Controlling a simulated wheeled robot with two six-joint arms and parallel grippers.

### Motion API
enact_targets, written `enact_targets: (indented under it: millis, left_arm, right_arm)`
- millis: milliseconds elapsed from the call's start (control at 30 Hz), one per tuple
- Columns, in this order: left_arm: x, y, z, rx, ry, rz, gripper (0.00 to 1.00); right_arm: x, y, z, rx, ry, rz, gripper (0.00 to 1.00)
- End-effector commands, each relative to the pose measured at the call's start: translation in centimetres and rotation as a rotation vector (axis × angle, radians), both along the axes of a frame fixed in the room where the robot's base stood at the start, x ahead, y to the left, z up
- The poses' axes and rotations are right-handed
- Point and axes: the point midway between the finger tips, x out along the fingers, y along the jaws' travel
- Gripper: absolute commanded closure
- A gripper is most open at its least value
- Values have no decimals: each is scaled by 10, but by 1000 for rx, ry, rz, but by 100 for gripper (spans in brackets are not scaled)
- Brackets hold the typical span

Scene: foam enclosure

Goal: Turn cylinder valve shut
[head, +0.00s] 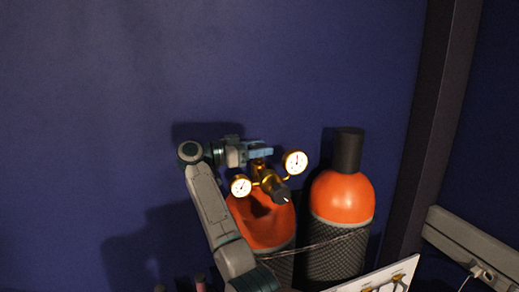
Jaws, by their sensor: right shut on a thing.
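The cylinder with the valve is orange-topped (265,225), upright, with dark mesh around its lower body. Its brass valve (258,166) is on top, with a brass regulator carrying two round gauges, one at upper right (295,162) and one at lower left (241,186). A dark knob (281,192) points toward me. My right gripper (263,151) reaches in sideways from the left and is shut at the top of the valve. Its fingers hide the part they hold. My left gripper is out of view.
A second orange cylinder with a dark cap (348,152) stands close on the right. A strap (325,242) crosses both cylinders. A blue wall (110,90) is behind, with a dark post (430,130) at right. A tilted white panel (380,281) shows at the bottom.

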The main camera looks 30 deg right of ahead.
Motion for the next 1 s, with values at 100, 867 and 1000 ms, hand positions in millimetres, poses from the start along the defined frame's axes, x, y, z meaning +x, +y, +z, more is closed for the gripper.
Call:
enact_targets:
  millis: [100, 867, 1000]
  left_arm:
    - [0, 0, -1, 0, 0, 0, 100]
    - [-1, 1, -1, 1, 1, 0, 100]
    - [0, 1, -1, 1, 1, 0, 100]
  right_arm:
    - [1, 0, 1, -1, 0, -58, 74]
    - [0, 0, 1, 0, -1, -133, 38]
    - [0, 0, 1, 0, -1, -133, 30]
